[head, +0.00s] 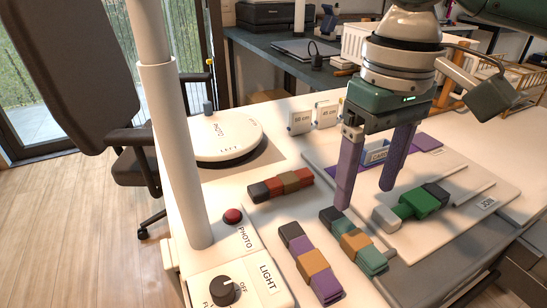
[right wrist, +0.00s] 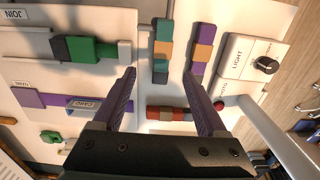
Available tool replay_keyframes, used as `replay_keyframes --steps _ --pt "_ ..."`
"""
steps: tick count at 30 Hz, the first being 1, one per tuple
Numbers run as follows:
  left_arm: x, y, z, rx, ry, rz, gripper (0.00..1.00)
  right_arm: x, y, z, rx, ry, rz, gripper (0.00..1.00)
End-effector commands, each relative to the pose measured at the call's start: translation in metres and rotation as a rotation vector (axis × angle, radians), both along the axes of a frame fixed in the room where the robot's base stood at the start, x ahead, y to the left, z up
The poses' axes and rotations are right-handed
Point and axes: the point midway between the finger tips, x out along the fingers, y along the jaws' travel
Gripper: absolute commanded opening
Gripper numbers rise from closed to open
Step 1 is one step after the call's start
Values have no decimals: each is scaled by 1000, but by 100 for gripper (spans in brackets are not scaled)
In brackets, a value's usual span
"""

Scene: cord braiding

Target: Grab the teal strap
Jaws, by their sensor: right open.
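The teal strap (head: 366,252) lies on the white table in the head view, with a dark band and an orange band along it. In the right wrist view the teal strap (right wrist: 161,32) lies beyond my fingertips, roughly in line with the gap between them. My right gripper (head: 365,198) is open and empty, with its purple fingers pointing down above the table behind the strap. The fingers also show in the right wrist view (right wrist: 160,73), spread apart and apparently not touching the strap. My left gripper is in neither view.
A red strap (head: 283,185) lies farther back. A green piece (head: 421,201) sits on the board at right. A control box (head: 252,285) and white post (head: 180,150) stand at left.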

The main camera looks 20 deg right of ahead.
Motion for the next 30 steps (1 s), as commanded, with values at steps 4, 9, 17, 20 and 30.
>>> replay_keyframes --steps 4,9,17,20,30 --pt "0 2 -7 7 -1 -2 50 -1 1 -24 1 2 2 75" --pt "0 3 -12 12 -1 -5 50 0 1 -39 1 1 2 75" --pt "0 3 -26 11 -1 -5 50 -1 1 -78 0 1 3 75" --pt "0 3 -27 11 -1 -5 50 -1 1 -82 -1 -1 4 75" --pt "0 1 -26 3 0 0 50 -1 1 -82 0 -1 4 59"
